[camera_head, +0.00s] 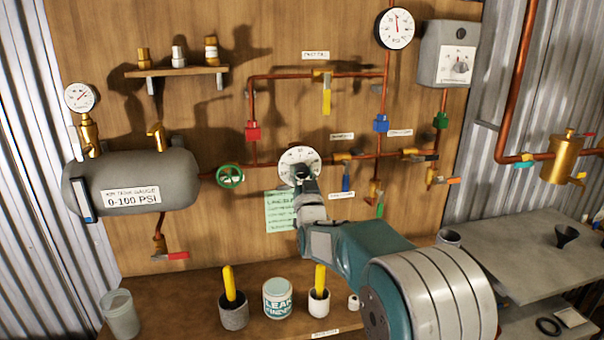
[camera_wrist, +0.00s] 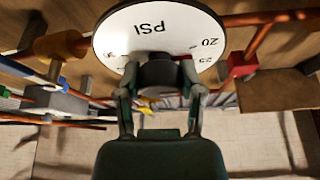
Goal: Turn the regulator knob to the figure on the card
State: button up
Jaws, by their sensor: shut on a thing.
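The regulator's round white dial (camera_head: 299,156) is on the copper pipe at the middle of the board. In the wrist view the dial (camera_wrist: 132,38) appears upside down, with "PSI", 20 and 25 readable and a red mark near the knob. My gripper (camera_head: 303,182) is at the dial from the front. In the wrist view its two fingers are closed on either side of the dark regulator knob (camera_wrist: 160,72). A pale green card (camera_head: 279,212) hangs below the dial. My gripper covers part of it, and its writing is too small to read.
A green handwheel (camera_head: 230,176) is on the pipe left of the dial. Valves with blue (camera_head: 346,178) and yellow (camera_head: 327,98) levers are close on the right and above. A grey tank (camera_head: 135,180) is at left. Cups and a tin (camera_head: 278,298) stand on the bench below.

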jog(key=m+h, duration=0.2)
jog(key=m, duration=0.2)
jog(key=m+h, duration=0.1)
jog(key=m, duration=0.2)
jog(key=shift+a+m+h, duration=0.1)
jog(key=shift+m+h, duration=0.3)
jog(key=m+g+h, duration=0.1)
jog(key=m, duration=0.2)
jog(key=m+h, duration=0.1)
jog(key=m, duration=0.3)
jog(key=shift+g+h, duration=0.3)
jog(key=shift+g, duration=0.1)
jog(key=o, duration=1.2)
jog(key=shift+w, duration=0.1)
jog(key=s, duration=0.4)
jog(key=s+f, duration=0.1)
jog(key=s, duration=0.3)
jog(key=s+a+f, duration=0.1)
jog(key=s, duration=0.2)
jog(key=shift+s, duration=0.4)
